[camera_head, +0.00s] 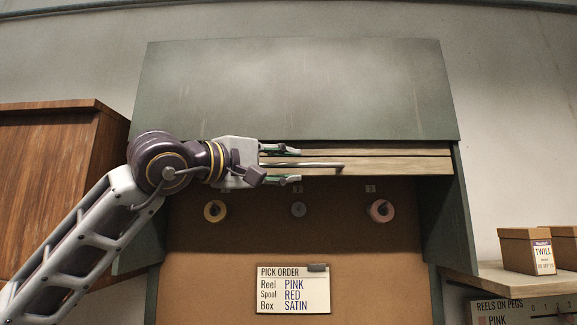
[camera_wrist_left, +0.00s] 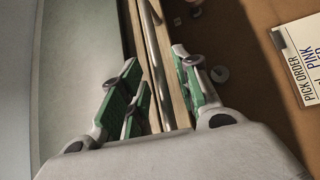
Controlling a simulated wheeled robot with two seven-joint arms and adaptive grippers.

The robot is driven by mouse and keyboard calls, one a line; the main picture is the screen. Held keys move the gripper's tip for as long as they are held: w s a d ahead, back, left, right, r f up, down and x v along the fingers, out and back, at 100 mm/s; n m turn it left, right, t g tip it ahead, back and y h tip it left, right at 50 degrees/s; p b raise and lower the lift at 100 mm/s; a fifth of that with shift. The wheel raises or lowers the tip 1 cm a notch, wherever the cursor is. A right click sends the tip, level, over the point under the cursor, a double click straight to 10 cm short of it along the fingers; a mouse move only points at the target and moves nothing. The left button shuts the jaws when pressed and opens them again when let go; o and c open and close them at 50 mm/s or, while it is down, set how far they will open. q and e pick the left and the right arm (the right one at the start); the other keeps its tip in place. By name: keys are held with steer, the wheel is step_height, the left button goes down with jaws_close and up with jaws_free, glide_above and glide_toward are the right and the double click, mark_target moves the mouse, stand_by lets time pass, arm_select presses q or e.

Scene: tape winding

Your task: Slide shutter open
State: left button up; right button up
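The shutter (camera_head: 400,166) shows as pale wooden slats under the grey-green hood (camera_head: 300,90) of the cabinet, with the back panel exposed below it. A thin grey handle bar (camera_head: 325,165) runs along the slats; it also shows in the left wrist view (camera_wrist_left: 153,50). My left gripper (camera_head: 290,165) is at the left part of the bar, fingers spread, one above and one below it. In the left wrist view its green-padded fingers (camera_wrist_left: 158,88) stand on either side of the bar and slat edge, with visible gaps. My right gripper is not in view.
A pick order card (camera_head: 293,290) hangs beneath. A wooden cabinet (camera_head: 50,180) stands left; a shelf (camera_head: 520,280) with boxes (camera_head: 526,250) is right.

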arm_select(q)
steer(key=v, duration=1)
steer(key=shift+f, duration=0.15)
stand_by(0.4)
steer(key=shift+a+f+m+t+h+b, duration=0.1)
steer(key=shift+f+m+t+h+b, duration=0.4)
steer(key=shift+f+m+h+b, duration=1.6)
steer(key=shift+w+r+y+b, duration=0.1)
steer(key=shift+r+y+b, duration=0.25)
steer(key=shift+r+y, duration=0.05)
steer(key=shift+p+x, duration=2.55)
steer(key=shift+x, duration=4.35)
steer(key=shift+f, duration=0.15)
